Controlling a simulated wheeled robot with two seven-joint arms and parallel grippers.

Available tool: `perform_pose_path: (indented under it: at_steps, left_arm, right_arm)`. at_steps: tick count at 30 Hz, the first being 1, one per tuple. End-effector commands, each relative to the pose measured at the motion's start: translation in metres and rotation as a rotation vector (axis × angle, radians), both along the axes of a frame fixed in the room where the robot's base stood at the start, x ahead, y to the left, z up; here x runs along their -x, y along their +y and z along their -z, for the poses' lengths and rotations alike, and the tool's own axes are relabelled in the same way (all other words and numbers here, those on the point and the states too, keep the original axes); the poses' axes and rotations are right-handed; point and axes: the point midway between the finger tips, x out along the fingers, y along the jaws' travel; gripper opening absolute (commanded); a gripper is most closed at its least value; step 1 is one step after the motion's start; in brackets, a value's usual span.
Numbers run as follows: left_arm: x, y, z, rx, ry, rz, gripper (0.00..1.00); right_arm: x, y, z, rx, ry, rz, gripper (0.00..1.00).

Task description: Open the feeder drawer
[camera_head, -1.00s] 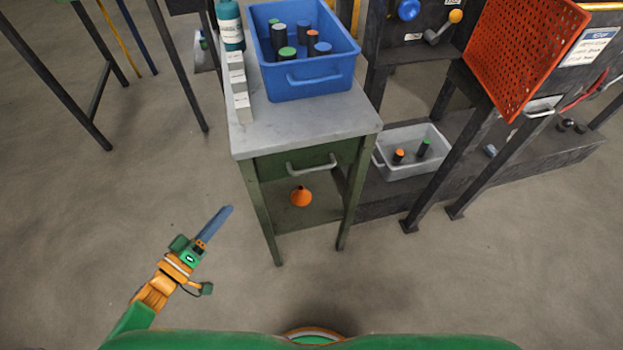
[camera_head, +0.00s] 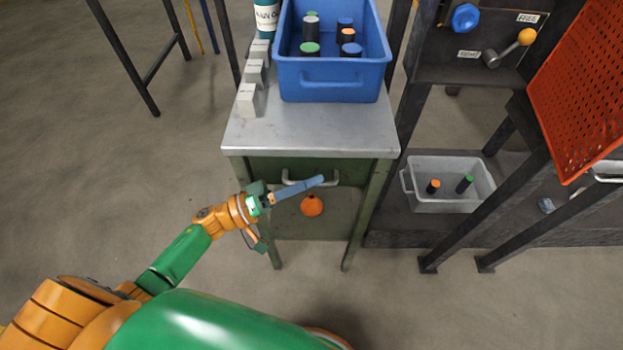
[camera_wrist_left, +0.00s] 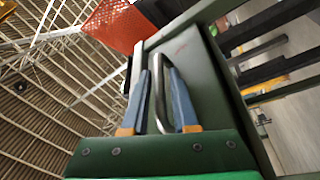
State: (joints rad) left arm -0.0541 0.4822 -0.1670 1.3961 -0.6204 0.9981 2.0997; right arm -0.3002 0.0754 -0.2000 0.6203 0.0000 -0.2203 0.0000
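The feeder drawer (camera_head: 262,172) is the green front under the grey top of a small metal table. It looks shut, flush with the frame. Its pale bar handle (camera_head: 287,178) is partly hidden behind my left gripper (camera_head: 322,181). In the left wrist view the blue fingers of my left gripper (camera_wrist_left: 157,72) stand apart. The metal handle (camera_wrist_left: 158,95) shows between them, with a visible gap to the left finger. The green drawer front (camera_wrist_left: 205,90) lies just beyond. My right gripper is in neither view.
A blue bin (camera_head: 330,92) with several capped cylinders stands on the tabletop (camera_head: 310,135), beside pale blocks (camera_head: 247,98) and a teal bottle (camera_head: 266,18). An orange object (camera_head: 312,205) sits beneath the drawer. A grey bin (camera_head: 450,190) is on a low shelf at right. Floor in front is clear.

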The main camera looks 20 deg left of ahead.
Motion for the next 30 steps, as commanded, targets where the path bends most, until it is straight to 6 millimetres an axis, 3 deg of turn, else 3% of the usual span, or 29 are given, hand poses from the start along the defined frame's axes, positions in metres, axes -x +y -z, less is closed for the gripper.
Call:
perform_pose_path:
  at_steps: [6,9,10,30]
  left_arm:
    - [-0.0008,-0.0012,0.0001,-0.001,0.001,0.000,0.27]
    - [-0.0007,-0.0012,0.0001,-0.001,0.001,-0.001,0.03]
    - [-0.0007,-0.0011,0.0002,-0.001,0.001,-0.001,0.00]
    - [-0.0006,-0.0009,0.0004,0.000,0.001,0.000,0.00]
  right_arm:
    - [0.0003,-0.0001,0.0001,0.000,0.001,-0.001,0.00]
    - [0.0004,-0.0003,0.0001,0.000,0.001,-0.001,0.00]
    - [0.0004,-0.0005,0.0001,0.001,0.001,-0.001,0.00]
    - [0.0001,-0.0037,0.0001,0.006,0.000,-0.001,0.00]
